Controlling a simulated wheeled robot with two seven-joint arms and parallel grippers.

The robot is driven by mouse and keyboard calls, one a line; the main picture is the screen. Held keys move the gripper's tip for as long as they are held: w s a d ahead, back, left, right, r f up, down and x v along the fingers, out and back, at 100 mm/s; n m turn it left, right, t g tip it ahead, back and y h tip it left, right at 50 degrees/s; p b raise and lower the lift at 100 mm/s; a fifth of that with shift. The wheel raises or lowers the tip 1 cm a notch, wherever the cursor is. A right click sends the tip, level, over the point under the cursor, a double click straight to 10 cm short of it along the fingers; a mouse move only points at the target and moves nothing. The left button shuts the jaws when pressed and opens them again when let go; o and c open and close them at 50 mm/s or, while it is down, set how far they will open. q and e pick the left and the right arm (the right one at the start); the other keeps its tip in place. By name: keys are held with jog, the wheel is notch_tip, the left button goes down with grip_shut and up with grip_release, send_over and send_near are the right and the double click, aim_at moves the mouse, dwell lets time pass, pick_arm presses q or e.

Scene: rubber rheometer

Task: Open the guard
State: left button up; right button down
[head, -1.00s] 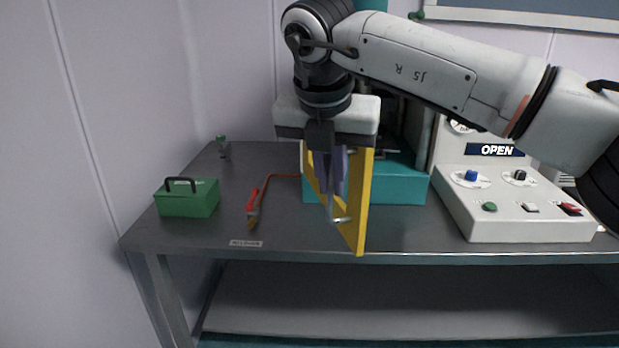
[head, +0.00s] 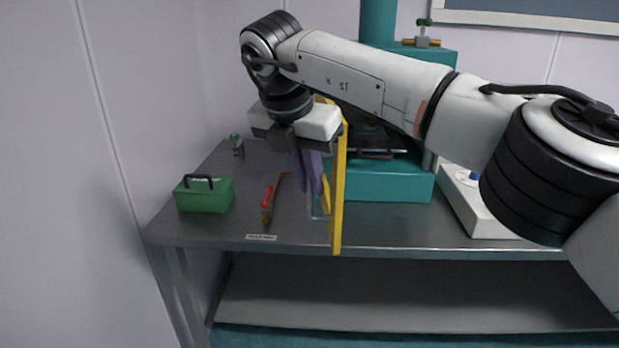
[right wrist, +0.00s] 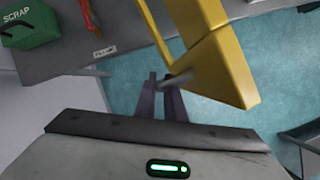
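The yellow guard (head: 339,195) is swung out toward the front of the teal machine (head: 390,187) and shows nearly edge-on in the head view. It also fills the upper right of the right wrist view (right wrist: 235,72). My right gripper (head: 315,203) is at the guard's left side, fingers pointing down. In the right wrist view its fingers (right wrist: 162,92) are close together at the metal handle (right wrist: 178,80) and look shut on it, though the contact is partly hidden. My left gripper is not in view.
A green scrap box (head: 205,196) and a red-handled tool (head: 267,196) lie on the table left of the guard.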

jog(key=c, duration=1.8)
grip_release()
jog(key=shift+w+r, duration=0.1)
jog(key=shift+c, duration=0.2)
jog(key=v, duration=1)
jog(key=shift+s, duration=0.3)
